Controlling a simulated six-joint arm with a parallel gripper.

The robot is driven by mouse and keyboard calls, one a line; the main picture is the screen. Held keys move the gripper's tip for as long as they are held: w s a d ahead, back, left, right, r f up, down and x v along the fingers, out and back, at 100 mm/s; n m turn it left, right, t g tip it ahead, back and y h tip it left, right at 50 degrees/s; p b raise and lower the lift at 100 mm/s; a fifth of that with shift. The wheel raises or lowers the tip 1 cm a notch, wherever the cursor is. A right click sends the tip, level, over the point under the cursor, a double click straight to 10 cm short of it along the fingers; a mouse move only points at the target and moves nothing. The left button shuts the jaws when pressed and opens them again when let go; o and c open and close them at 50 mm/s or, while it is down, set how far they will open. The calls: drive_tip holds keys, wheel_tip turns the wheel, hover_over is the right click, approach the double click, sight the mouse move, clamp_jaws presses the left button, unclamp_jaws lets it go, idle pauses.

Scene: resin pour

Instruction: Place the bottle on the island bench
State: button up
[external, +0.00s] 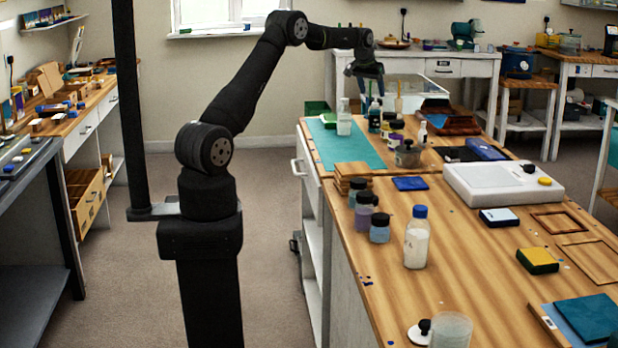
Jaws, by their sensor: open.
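The island bench (480,285) has a wood top and runs from the far middle to the near right. Several bottles stand on it, and I cannot tell which one the task means. A dark bottle (374,117) stands upright at the far end by a teal mat, with a clear bottle (344,124) to its left. A larger clear bottle with a blue cap (417,242) stands upright nearer. My gripper (371,92) is open and points down above the dark bottle's top. Whether its fingers are around that top is too small to tell.
Small jars (380,228) and stacked wood pieces (352,176) stand along the bench's left edge. A white flat device (502,183) lies to the right. A clear cup (451,330) is at the near edge. The bench's near middle is mostly clear.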

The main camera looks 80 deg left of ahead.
sight(374, 103)
drive_tip(key=v, duration=0.4)
drive_tip(key=shift+s+r, duration=0.1)
drive_tip(key=shift+r, duration=0.2)
drive_tip(key=shift+f, duration=0.15)
drive_tip(key=x, duration=1.2)
drive_tip(key=shift+f, duration=0.1)
wheel_tip(374, 103, up, 3)
drive_tip(key=shift+d+f, duration=0.1)
drive_tip(key=shift+r, duration=0.5)
drive_tip(key=shift+f, duration=0.15)
